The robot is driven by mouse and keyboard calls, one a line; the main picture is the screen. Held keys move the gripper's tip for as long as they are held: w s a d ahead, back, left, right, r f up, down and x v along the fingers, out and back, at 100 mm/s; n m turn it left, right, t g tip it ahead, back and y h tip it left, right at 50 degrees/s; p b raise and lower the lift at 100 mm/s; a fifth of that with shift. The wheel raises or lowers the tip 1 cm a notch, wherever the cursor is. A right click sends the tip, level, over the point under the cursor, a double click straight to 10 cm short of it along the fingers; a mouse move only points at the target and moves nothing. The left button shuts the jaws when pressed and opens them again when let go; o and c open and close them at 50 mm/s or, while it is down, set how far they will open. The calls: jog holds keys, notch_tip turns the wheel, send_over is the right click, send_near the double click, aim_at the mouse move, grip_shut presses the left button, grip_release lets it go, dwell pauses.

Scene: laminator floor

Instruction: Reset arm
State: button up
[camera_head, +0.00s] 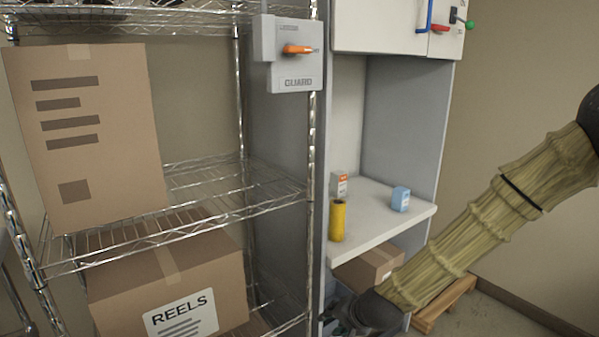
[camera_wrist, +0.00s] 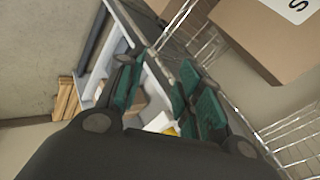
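My arm, in a tan ribbed sleeve, comes in from the right in the head view and slopes down to the bottom middle. My gripper (camera_head: 343,318) is partly cut off there, low in front of the grey-white cabinet. In the wrist view my gripper (camera_wrist: 160,72) has its two green-padded fingers apart, with no object held between them. The white cabinet shelf (camera_head: 410,218) and a bit of yellow show beyond the fingers.
A wire rack (camera_head: 205,228) holds large cartons at left. The guard switch (camera_head: 297,50) has an orange handle. A wooden pallet (camera_head: 446,303) lies low.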

jog(key=s+d+f+n+g+h, duration=0.2)
jog(key=s+d+f+g, duration=0.15)
jog(key=s+f, duration=0.9)
jog(key=s+d+f+n+g+h, duration=0.1)
jog(key=s+d+f+n+g, duration=0.3)
jog(key=s+f, duration=0.9)
jog(key=s+d+f, duration=0.1)
jog(key=s+d, duration=0.2)
jog(key=s, duration=0.3)
jog(key=s+d+f+h, duration=0.1)
jog(key=s+d+f, duration=0.1)
jog(key=s, duration=0.5)
jog(key=shift+s+d+n, duration=0.3)
jog(key=shift+d+n, duration=0.1)
jog(key=shift+d, duration=0.15)
